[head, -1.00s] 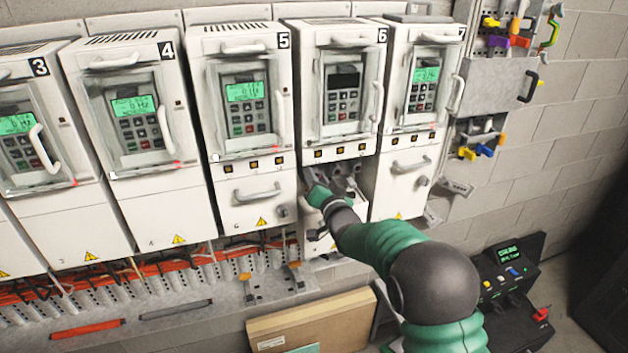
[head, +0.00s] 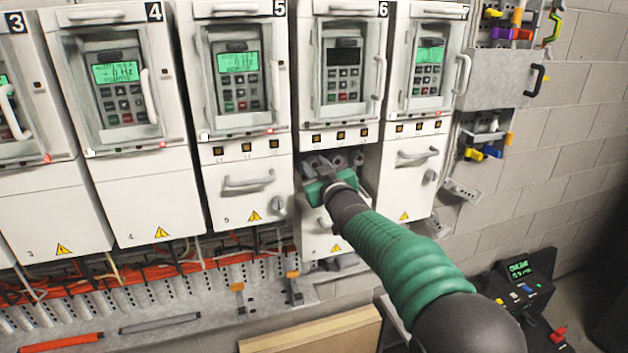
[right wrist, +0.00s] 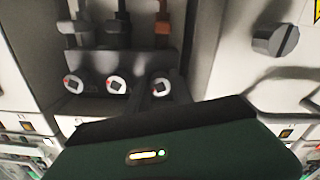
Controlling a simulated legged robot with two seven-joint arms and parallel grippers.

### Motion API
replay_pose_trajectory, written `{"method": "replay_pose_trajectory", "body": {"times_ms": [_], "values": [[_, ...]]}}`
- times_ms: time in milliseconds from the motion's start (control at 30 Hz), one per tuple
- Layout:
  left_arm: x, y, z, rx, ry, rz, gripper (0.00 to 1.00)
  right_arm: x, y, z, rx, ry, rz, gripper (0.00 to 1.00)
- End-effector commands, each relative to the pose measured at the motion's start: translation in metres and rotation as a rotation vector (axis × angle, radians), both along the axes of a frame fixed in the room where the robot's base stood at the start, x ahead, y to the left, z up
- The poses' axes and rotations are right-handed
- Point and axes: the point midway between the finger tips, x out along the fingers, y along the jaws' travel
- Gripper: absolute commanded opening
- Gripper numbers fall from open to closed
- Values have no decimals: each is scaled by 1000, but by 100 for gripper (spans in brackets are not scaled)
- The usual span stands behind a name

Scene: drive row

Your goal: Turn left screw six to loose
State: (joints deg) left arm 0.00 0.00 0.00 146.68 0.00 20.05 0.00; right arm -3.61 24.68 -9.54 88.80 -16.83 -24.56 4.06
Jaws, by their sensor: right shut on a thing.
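Drive six (head: 340,75) has a dark display, and its lower compartment is open with its cover (head: 322,236) lowered. My right gripper (head: 317,168) reaches into this compartment at the leftmost terminal. In the right wrist view, which looks upside down, a row of three round screws with red marks shows. The left screw (right wrist: 161,85) is on the right there, between the dark fingers of my right gripper (right wrist: 162,98), which are shut on it. The middle screw (right wrist: 116,86) and the right screw (right wrist: 73,84) are clear of the fingers. My left gripper is out of view.
Drive five (head: 235,75) and drive seven (head: 425,65) stand close on either side with lit green displays and shut lower covers. A perforated rail (head: 170,310) with orange wiring runs below. A black device (head: 520,285) stands at lower right.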

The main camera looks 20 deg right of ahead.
Motion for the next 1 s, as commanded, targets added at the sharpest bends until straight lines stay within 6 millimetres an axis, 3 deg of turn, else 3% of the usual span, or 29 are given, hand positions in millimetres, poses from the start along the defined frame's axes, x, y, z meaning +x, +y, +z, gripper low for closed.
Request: {"method": "replay_pose_trajectory", "body": {"times_ms": [33, 400, 1000], "values": [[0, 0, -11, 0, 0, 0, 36, 0, 0, 3, -42, -21, 1, 0], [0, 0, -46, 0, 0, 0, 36, -1, 2, 3, -394, -30, 1, 0], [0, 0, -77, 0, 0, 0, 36, 0, 4, 3, -905, -43, 4, 0]]}}
